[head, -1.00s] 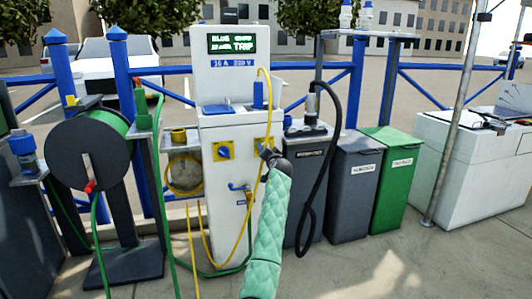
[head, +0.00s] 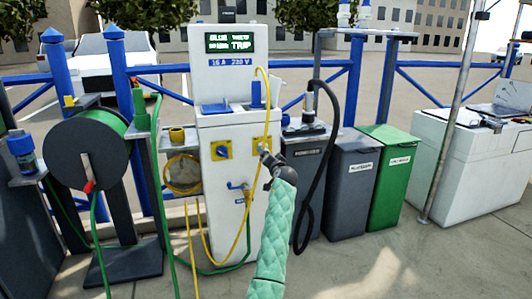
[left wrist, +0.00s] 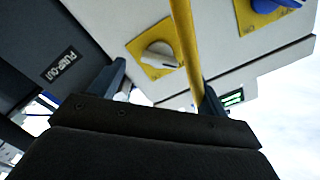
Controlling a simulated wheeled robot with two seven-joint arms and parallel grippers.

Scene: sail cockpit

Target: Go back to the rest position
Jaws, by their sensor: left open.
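My left gripper (head: 265,153) is at the front of the white power pedestal (head: 222,180), at the end of my green-sleeved arm. In the left wrist view its two fingers (left wrist: 163,92) are apart and open. A yellow cable (left wrist: 184,40) runs down close to the right finger; whether it touches is unclear. A yellow-plated switch (left wrist: 158,53) lies beyond the fingers. In the head view the gripper covers part of the pedestal's right-hand switch and overlaps the hanging yellow cable (head: 265,95). My right gripper is in neither view.
A green hose reel (head: 88,150) stands on the left. A black hose (head: 334,150) hangs right of the pedestal. Grey (head: 352,195) and green bins (head: 393,185) and a white counter (head: 460,165) stand further right. The paving in front is clear.

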